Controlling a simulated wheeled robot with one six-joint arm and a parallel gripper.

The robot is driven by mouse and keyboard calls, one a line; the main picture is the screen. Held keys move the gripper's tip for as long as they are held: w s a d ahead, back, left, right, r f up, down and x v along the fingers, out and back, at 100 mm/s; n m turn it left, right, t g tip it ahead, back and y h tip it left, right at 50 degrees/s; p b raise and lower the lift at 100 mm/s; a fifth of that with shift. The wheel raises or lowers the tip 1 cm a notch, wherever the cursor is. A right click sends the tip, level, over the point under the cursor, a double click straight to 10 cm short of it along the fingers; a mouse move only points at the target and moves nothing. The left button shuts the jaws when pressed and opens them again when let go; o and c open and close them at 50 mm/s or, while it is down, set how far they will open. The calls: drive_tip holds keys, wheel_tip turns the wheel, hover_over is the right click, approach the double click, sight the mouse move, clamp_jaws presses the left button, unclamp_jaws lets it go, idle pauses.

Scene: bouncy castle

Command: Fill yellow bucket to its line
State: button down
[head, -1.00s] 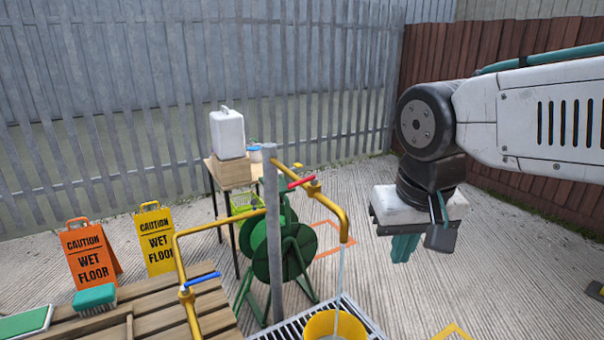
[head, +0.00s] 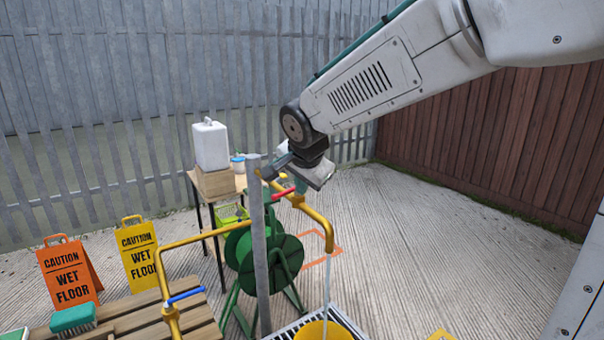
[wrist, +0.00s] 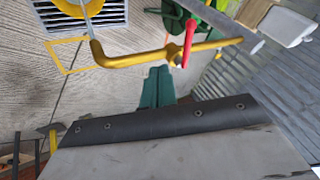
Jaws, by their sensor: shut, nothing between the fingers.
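The yellow bucket (head: 318,331) stands on the drain grate at the bottom of the head view, cut off by the frame edge. Its fill line and water level cannot be made out. A pale stream of water (head: 327,285) runs from the yellow spout (head: 328,238) into it. The red tap handle (head: 283,194) sits on that pipe and also shows in the wrist view (wrist: 189,42). My gripper (head: 299,200) is shut and empty beside the red handle. In the wrist view its teal fingers (wrist: 157,88) appear just left of the handle; contact cannot be told.
A grey post (head: 260,260) carries the pipes; a second pipe has a blue handle (head: 186,295). A green hose reel (head: 262,250) stands behind. Two wet-floor signs (head: 68,275) and a wooden bench (head: 150,315) are left. The ground at right is open.

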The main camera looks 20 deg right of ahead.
sight(292, 189)
drive_tip(key=w+f, duration=0.2)
drive_tip(key=w+a+f, duration=0.1)
drive_tip(key=w, duration=0.1)
drive_tip(key=shift+w, duration=0.1)
drive_tip(key=shift+w+a, duration=0.15)
drive_tip(key=shift+w, duration=0.25)
drive_tip(key=shift+w+a, duration=0.6)
drive_tip(key=shift+w, duration=0.05)
